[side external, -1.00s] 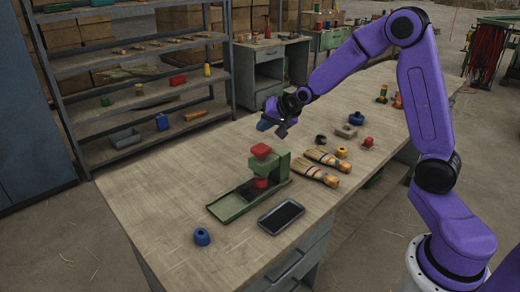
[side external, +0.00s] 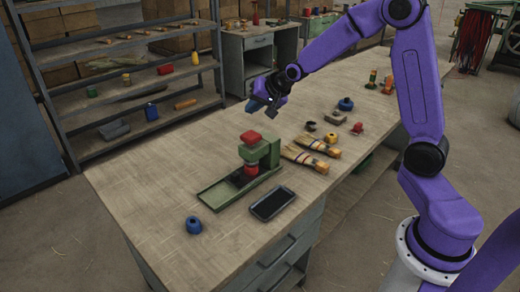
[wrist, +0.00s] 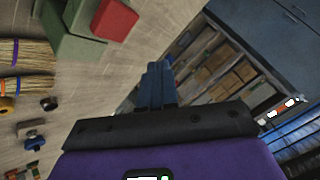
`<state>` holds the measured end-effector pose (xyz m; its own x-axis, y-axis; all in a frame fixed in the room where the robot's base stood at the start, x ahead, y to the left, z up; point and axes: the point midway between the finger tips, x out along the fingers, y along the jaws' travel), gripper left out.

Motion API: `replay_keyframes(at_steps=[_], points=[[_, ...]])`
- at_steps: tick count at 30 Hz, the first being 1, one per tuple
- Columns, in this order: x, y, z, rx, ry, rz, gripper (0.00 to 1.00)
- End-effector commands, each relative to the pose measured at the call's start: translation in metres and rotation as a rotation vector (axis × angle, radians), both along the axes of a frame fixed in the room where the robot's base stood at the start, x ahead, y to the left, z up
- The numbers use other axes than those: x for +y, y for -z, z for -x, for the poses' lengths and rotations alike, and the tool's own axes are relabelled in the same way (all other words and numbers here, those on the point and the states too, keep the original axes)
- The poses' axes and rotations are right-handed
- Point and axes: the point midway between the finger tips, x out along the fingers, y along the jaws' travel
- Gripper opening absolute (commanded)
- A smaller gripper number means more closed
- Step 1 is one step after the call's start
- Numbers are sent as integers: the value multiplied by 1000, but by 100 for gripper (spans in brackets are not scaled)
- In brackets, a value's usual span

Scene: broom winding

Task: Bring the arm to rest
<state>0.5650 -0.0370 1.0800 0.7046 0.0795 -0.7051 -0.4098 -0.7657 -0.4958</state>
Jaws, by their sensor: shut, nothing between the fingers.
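My gripper (side external: 262,103) hangs above the far left part of the workbench (side external: 160,180), beyond the green press (side external: 262,152), and touches nothing that I can see. In the wrist view its blue fingers (wrist: 155,82) are together with nothing between them. The green press with its red top block (side external: 251,138) stands upright on the bench and also shows at the top of the wrist view (wrist: 65,35). Two straw brush heads (side external: 310,160) lie beside the press; they are at the left edge of the wrist view (wrist: 25,70).
A dark flat tray (side external: 273,203) and a blue cup-shaped piece (side external: 194,225) lie near the front. Several small parts, including a yellow ring (side external: 331,137) and a blue spool (side external: 345,103), sit to the right. A shelf rack (side external: 120,80) stands behind. The bench's left part is clear.

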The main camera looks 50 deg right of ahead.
Motion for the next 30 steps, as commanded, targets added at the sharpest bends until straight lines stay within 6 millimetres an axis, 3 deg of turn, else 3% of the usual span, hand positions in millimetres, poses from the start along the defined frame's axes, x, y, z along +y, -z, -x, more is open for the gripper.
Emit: replay_keyframes(at_steps=[5,9,15,19,24,30], points=[[50,-1,44,77,-197,79,0],[95,-1,108,167,-452,189,0],[129,2,210,281,-834,357,0],[132,3,276,340,-1087,471,0],[117,6,349,404,-1392,612,0],[95,8,393,446,-1611,716,0]])
